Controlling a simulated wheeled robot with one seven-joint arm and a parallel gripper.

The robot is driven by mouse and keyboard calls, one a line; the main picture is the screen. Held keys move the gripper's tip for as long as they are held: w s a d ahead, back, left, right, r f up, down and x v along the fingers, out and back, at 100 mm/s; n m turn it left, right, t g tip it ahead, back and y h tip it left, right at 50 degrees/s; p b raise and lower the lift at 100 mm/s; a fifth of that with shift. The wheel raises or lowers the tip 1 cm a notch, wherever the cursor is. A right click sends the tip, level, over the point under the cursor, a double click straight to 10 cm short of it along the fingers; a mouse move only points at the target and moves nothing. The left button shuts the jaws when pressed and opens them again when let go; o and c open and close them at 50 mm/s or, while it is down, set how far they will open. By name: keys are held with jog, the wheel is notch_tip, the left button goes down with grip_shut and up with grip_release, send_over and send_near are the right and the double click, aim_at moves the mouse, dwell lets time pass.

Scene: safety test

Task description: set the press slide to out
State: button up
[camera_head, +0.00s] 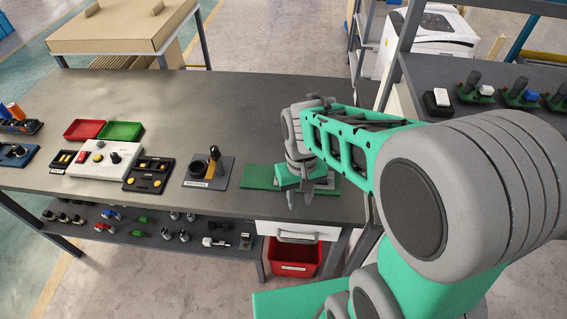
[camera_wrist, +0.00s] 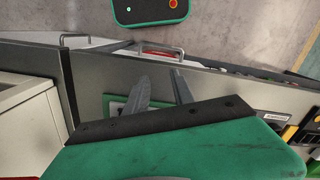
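No part is readably labelled as the press slide. A flat green fixture (camera_head: 258,177) lies near the table's front right edge, and my gripper (camera_head: 300,197) hangs over its right part, hiding much of it. A small piece of the fixture shows beside a finger in the wrist view (camera_wrist: 115,107). My two grey fingers stand apart, pointing down, and I see nothing held between them. Contact with the fixture cannot be told. The slide's position cannot be read.
Left of the fixture stands a black-knobbed device (camera_head: 212,165) on a dark plate, then a white control box (camera_head: 103,158). Red (camera_head: 85,129) and green (camera_head: 121,131) trays lie behind. A drawer handle (camera_head: 297,236) sticks out below the table edge. The table's back is clear.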

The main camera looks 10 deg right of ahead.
jog(key=w, duration=0.2)
jog(key=w+a, duration=0.1)
jog(key=w, duration=0.1)
jog(key=w+a, duration=0.1)
jog(key=w, duration=0.2)
jog(key=shift+w+f, duration=0.1)
jog(key=shift+f, duration=0.2)
jog(key=w, duration=0.1)
jog(key=w+r, duration=0.1)
jog(key=w, duration=0.2)
jog(key=shift+a+r, duration=0.25)
jog(key=shift+t, duration=0.5)
jog(key=w+r, duration=0.1)
jog(key=r, duration=0.1)
jog(key=w+r, duration=0.2)
jog(key=shift+w+a+r, duration=0.1)
jog(key=shift+a+r, duration=0.1)
jog(key=shift+r, duration=0.05)
jog(key=shift+m, duration=0.4)
jog(key=f, duration=0.5)
jog(key=f+p, duration=0.1)
jog(key=f, duration=0.2)
jog(key=shift+s+f, duration=0.1)
jog(key=shift+s, duration=0.3)
jog(key=shift+c, duration=0.3)
grip_shut()
